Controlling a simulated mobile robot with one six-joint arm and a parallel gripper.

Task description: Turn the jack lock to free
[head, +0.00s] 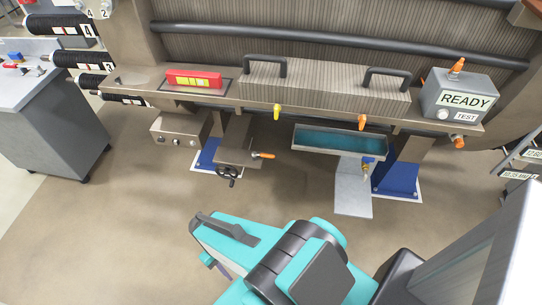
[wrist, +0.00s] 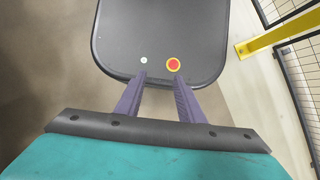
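The jack (head: 238,153) stands under the front rail of the stack, left of the middle in the head view, with a dark handwheel (head: 228,174) below it. An orange-tipped lever (head: 263,155), which looks like the jack lock, sticks out to the right from the jack. Its markings are too small to read. My gripper (wrist: 161,78) is open and empty in the wrist view, its two purple fingers apart. In the head view my gripper (head: 207,260) is low in front of the jack, well apart from the lever, and mostly hidden behind my wrist.
A grey control box (head: 178,128) is left of the jack. A drip tray (head: 325,141) with blue liquid hangs to the right. Yellow (head: 276,111) and orange (head: 361,121) handles hang from the rail. A READY box (head: 461,97) sits at right. The floor before the jack is clear.

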